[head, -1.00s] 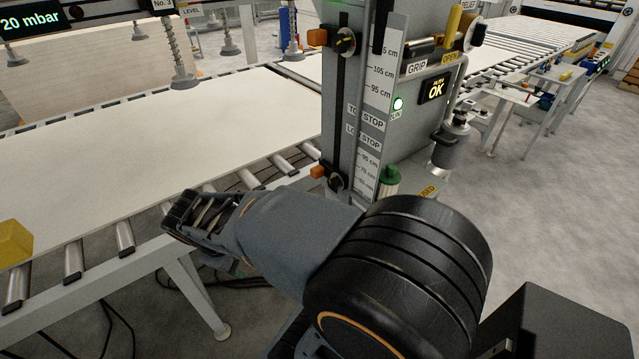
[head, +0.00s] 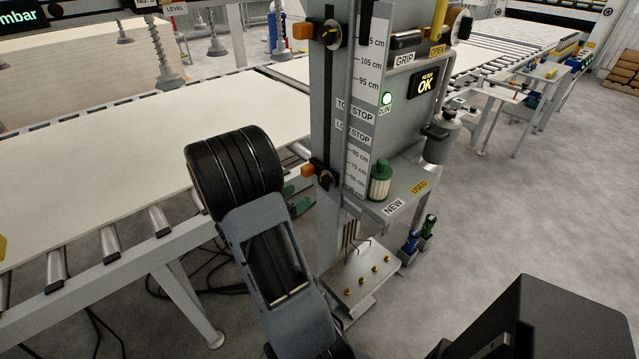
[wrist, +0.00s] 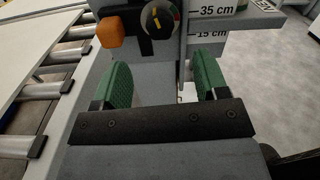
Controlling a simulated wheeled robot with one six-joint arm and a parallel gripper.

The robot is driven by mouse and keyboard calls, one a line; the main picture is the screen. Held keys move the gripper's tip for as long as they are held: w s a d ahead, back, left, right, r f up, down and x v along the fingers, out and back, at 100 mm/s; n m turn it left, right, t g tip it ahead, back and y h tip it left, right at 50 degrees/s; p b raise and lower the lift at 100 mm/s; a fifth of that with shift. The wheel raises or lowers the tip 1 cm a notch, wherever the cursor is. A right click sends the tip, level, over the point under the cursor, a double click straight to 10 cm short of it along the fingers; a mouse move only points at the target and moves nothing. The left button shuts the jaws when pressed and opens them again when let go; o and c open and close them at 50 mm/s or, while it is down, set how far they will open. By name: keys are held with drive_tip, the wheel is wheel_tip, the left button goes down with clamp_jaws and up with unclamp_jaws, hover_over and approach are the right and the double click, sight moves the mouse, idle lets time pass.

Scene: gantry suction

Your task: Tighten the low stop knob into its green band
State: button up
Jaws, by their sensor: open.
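The low stop knob (head: 324,178) is a dark round knob on the lower slide of the upright scale post, beside an orange block (head: 308,171). My gripper (head: 297,197) is open and empty, below and left of the knob in the head view. In the wrist view its green-padded fingers (wrist: 162,80) stand apart, with the knob beyond them, near the top edge, untouched. The orange block (wrist: 110,32) is left of the knob there.
A similar upper knob (head: 330,34) sits higher on the post. A shelf (head: 405,197) with a green-topped filter (head: 380,180) juts out on the right. The roller conveyor (head: 110,243) lies left.

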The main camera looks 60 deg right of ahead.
sight(321, 183)
drive_tip(key=x, duration=0.8)
drive_tip(key=shift+d+p, duration=0.25)
drive_tip(key=shift+p, duration=0.05)
drive_tip(key=shift+c, duration=0.3)
drive_tip(key=c, duration=0.9)
drive_tip(key=shift+o, duration=0.2)
drive_tip(key=shift+f, duration=0.1)
drive_tip(key=shift+f+m+b, duration=0.1)
drive_tip(key=shift+m+b, duration=0.2)
drive_tip(key=shift+b, duration=0.1)
drive_tip(key=shift+s+f+m+b, duration=0.1)
drive_tip(key=shift+m+b, duration=0.8)
drive_tip(key=shift+b, duration=0.3)
drive_tip(key=m+b, duration=0.3)
drive_tip(key=shift+m+b, duration=0.5)
drive_tip(key=shift+b, duration=0.2)
drive_tip(key=shift+r, duration=0.25)
